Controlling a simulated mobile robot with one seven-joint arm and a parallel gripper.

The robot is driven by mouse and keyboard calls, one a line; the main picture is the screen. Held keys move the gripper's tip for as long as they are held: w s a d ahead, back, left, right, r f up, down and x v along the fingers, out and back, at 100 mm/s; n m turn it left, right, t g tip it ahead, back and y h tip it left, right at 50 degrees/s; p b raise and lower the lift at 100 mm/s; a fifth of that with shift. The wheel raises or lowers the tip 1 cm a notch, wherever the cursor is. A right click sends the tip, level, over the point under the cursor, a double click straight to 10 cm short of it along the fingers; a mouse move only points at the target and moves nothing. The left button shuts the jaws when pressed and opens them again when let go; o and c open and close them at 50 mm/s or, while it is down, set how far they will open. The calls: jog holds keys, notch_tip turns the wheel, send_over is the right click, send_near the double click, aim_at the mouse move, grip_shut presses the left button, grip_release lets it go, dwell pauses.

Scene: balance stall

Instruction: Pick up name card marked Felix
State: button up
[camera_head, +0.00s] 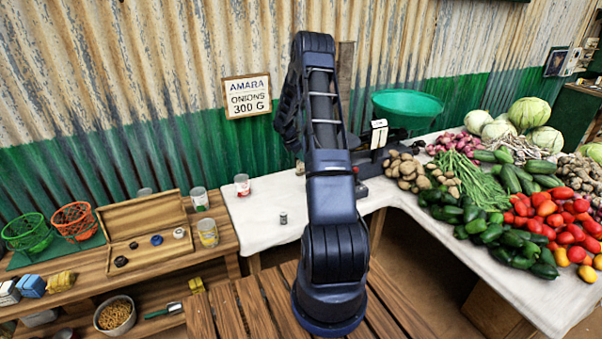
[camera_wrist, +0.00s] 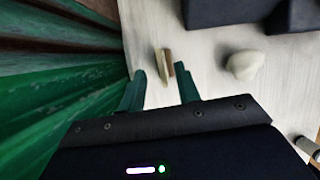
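In the wrist view my gripper (camera_wrist: 161,72) is open, with two dark green fingers apart. A small upright cream piece with a brown back (camera_wrist: 164,66), likely a name card on a stand, shows edge-on between and just beyond the fingertips on the pale counter. I cannot see that either finger touches it. Its face is turned away, so no name can be read. In the head view my arm hides my gripper and that piece. No card marked Felix is readable in either view.
A green pan (camera_head: 407,104) on a dark scale stands right of my arm. A pale lump (camera_wrist: 244,65) lies right of the fingers. Vegetables (camera_head: 505,200) cover the right counter. A sign (camera_head: 247,96) reads "Amara onions 300 g".

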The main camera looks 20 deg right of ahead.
aim_at(302, 164)
jog(key=shift+x, duration=3.1)
jog(key=shift+s+a, duration=0.1)
jog(key=shift+a, duration=0.05)
grip_shut()
